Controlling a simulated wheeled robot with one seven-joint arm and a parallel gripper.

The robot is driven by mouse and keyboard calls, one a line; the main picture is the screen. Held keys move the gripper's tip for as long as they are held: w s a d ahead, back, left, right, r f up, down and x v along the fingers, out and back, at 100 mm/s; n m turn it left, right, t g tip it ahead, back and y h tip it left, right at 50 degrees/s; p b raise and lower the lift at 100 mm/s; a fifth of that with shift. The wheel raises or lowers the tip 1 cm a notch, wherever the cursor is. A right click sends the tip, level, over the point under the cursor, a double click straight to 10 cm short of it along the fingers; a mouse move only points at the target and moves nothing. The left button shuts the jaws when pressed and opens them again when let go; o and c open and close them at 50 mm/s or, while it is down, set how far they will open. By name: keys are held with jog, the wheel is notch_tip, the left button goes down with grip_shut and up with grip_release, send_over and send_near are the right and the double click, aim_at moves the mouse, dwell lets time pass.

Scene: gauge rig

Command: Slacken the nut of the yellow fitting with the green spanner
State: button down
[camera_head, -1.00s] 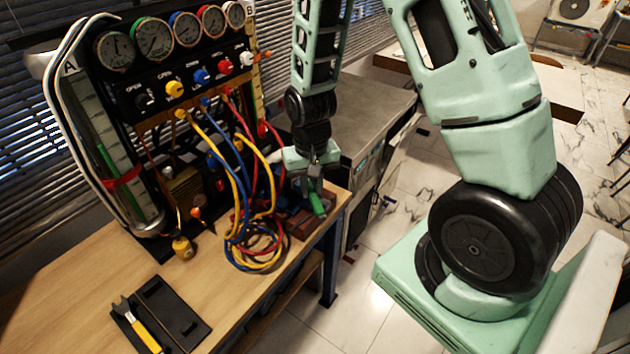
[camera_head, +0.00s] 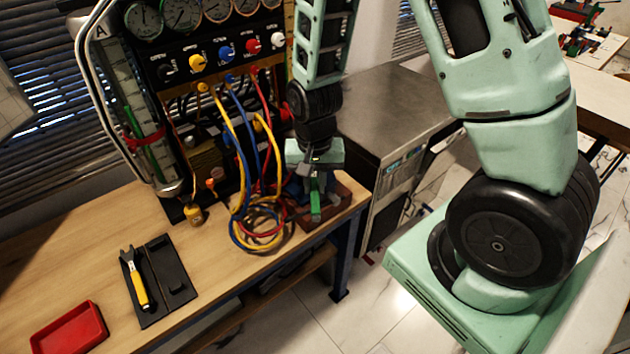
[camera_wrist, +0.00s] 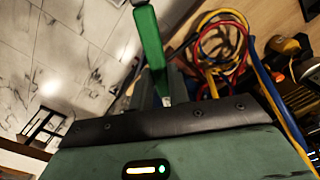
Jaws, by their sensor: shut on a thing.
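The green spanner (camera_head: 316,200) is in my gripper (camera_head: 315,174) at the right end of the bench. In the wrist view the green spanner (camera_wrist: 149,40) points up and away from my gripper (camera_wrist: 164,98), which is shut on it; the fingertips are mostly hidden. A small yellow piece (camera_head: 194,214), which looks like the yellow fitting, sits at the foot of the gauge board, left of the hoses and well apart from my gripper. Its nut is too small to make out. A yellow object also shows at the right of the wrist view (camera_wrist: 285,45).
Coiled yellow, blue and red hoses (camera_head: 262,235) hang between my gripper and the yellow piece. A reddish-brown box (camera_head: 335,198) is right by the spanner. A yellow-handled spanner (camera_head: 139,287) lies on a black tray (camera_head: 172,262). A red tray (camera_head: 70,330) lies front left.

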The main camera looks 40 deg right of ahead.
aim_at(314, 173)
jog(key=shift+w+d+f+b, duration=0.2)
jog(key=shift+f+b, duration=0.2)
jog(key=shift+f, duration=0.2)
jog(key=shift+w+d+f+b, duration=0.1)
jog(key=shift+w+f+b, duration=0.15)
jog(key=shift+f+b, duration=0.25)
jog(key=shift+w+d+f+b, duration=0.2)
jog(key=shift+f+b, duration=0.15)
jog(key=shift+f, duration=0.3)
jog(key=shift+w, duration=0.15)
jog(key=shift+w+d, duration=0.6)
jog(key=shift+w, duration=0.15)
jog(key=shift+w+d+p, duration=0.4)
jog(key=shift+w+d, duration=0.2)
jog(key=shift+w, duration=0.3)
dwell(2.7)
